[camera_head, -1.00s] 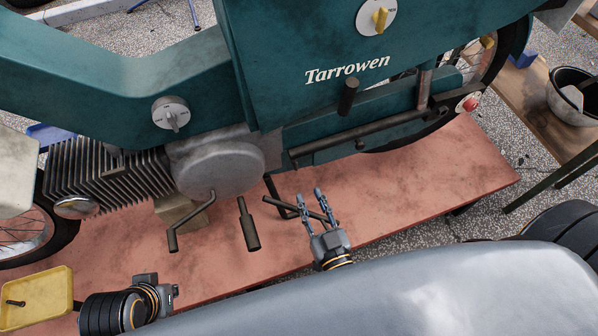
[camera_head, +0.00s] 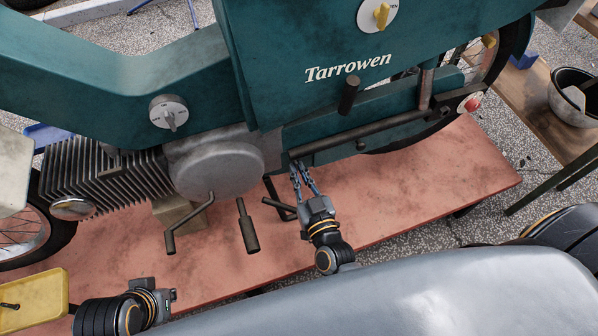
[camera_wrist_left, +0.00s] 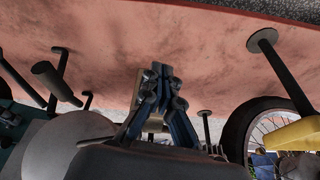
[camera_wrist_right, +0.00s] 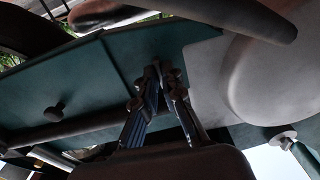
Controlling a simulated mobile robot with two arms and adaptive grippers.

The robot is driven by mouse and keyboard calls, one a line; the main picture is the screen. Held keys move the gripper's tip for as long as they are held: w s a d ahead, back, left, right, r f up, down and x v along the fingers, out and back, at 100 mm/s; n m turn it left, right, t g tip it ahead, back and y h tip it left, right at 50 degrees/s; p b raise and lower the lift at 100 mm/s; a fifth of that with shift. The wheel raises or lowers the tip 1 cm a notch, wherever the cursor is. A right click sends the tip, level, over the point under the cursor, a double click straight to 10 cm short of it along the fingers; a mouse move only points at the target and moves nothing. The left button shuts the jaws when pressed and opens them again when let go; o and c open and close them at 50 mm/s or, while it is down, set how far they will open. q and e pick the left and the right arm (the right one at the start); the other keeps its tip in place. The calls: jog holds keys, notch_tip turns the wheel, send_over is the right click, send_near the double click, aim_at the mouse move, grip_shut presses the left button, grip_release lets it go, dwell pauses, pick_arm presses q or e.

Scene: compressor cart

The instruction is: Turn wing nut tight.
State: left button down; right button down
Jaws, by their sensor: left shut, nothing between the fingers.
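I cannot make out a wing nut for certain in any view. A small dark knob (camera_wrist_right: 55,108) stands on the teal panel in the right wrist view, too dark to identify. My right gripper (camera_head: 299,164) has its fingertips just under the dark bar, right of the round casing. Its fingers look slightly apart, with nothing visible between them; they also show in the right wrist view (camera_wrist_right: 162,75) against the teal body. My left gripper (camera_head: 172,294) is low at the left over the red bench, near the yellow tray. It is shut and empty in the left wrist view (camera_wrist_left: 161,78).
The teal Tarrowen machine (camera_head: 265,85) fills the back, with a finned engine (camera_head: 105,180), a crank handle (camera_head: 190,228) and a pedal (camera_head: 248,230) projecting over the red bench (camera_head: 430,190). A yellow tray (camera_head: 45,285) is at lower left. The bench's right part is clear.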

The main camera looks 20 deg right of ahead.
pick_arm(q)
jog(key=shift+r, duration=0.25)
pick_arm(e)
jog(key=shift+m, duration=0.4)
jog(key=shift+m+p, duration=0.5)
jog(key=shift+p, duration=0.05)
jog(key=shift+r+m, duration=0.1)
jog(key=shift+m, duration=0.3)
jog(key=m+p, duration=0.1)
jog(key=m, duration=0.2)
jog(key=shift+m, duration=0.3)
pick_arm(q)
jog(key=x, duration=0.4)
jog(key=shift+d+f, duration=0.1)
jog(key=shift+f, duration=0.15)
pick_arm(e)
jog(key=m, duration=1.1)
jog(key=shift+m, duration=0.4)
